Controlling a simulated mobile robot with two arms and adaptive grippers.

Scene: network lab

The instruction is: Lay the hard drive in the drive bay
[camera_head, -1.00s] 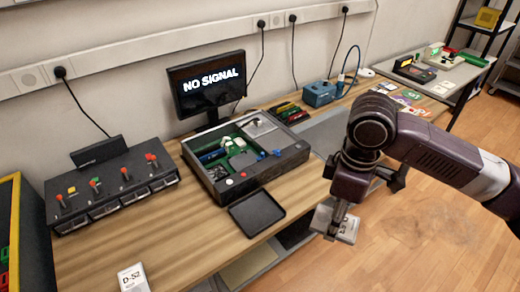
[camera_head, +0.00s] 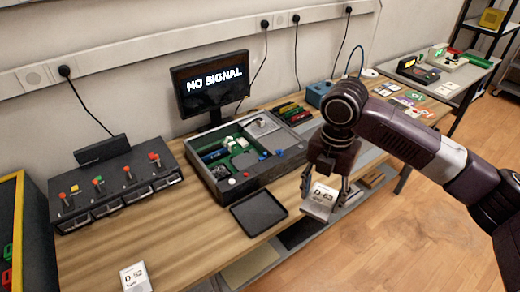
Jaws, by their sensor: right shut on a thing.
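My right gripper (camera_head: 325,187) is shut on a light grey hard drive (camera_head: 319,204) with a white label and holds it in the air near the front edge of the table. The label seems to read "D-63". An open dark computer case (camera_head: 222,192) lies on the table to the left of the gripper, with a green board and parts inside. A metallic bay-like area (camera_head: 262,127) shows in its back right part; I cannot tell for sure that it is the drive bay. My left gripper is out of view.
A black tray (camera_head: 259,212) lies in front of the case. A labelled drive or card (camera_head: 135,278) lies at the front left. A monitor (camera_head: 210,84) stands behind the case. A dark box with red knobs (camera_head: 115,181) stands at the left. A blue box (camera_head: 318,93) stands behind my right arm.

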